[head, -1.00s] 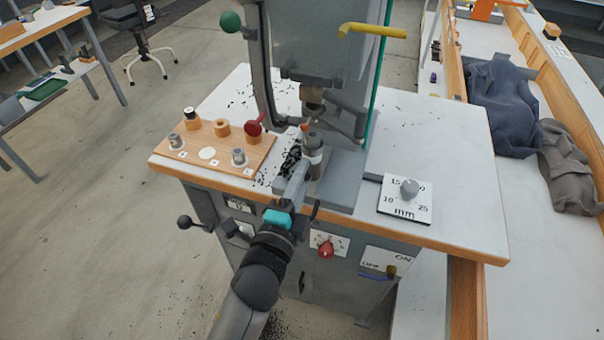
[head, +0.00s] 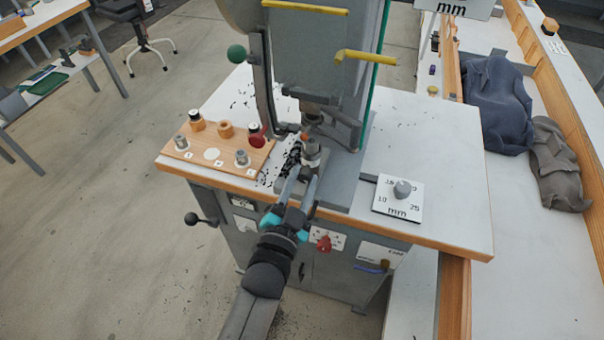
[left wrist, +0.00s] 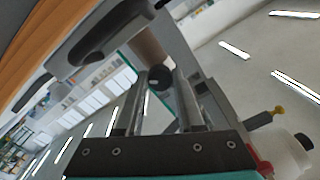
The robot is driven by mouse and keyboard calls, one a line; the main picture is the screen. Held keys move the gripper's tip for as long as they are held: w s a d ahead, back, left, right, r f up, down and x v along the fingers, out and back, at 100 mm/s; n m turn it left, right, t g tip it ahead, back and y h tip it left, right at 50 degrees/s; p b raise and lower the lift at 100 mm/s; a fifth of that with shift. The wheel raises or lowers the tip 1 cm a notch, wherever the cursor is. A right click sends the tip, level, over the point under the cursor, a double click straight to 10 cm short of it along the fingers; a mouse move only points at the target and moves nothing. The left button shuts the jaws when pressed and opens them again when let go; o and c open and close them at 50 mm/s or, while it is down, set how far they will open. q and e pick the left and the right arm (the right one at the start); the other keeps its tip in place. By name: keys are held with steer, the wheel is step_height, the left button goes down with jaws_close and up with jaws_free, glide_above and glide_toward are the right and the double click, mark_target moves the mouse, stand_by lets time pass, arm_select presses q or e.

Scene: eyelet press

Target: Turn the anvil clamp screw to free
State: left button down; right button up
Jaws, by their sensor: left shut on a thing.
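The eyelet press (head: 320,50) stands on a white table. Its anvil post (head: 311,152) rises from the grey base below the press head. My left gripper (head: 302,172) reaches in from the front, at the front of the post, its two fingers side by side. In the left wrist view, a dark round screw end (left wrist: 158,78) sits between the fingers of my left gripper (left wrist: 157,88), and they are shut on it. I take it for the anvil clamp screw. In the head view the fingers and post mostly hide it. My right gripper is not in view.
A wooden board (head: 215,155) with several pegs and dies lies left of the base. A white mm dial plate (head: 398,198) lies right of it. The table's right side is clear.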

arm_select(q)
steer(key=n+p, duration=0.2)
steer(key=n, duration=0.1)
steer(key=shift+r+n, duration=0.15)
steer(key=shift+n, duration=0.25)
steer(key=shift+n+p, duration=0.7)
steer(key=shift+n, duration=1.2)
steer(key=c, duration=0.5)
jaws_free()
steer(key=shift+s+f, duration=0.15)
steer(key=shift+f, duration=0.05)
steer(key=v, duration=1.5)
steer(key=shift+a+r+p, duration=0.1)
steer(key=shift+p, duration=0.25)
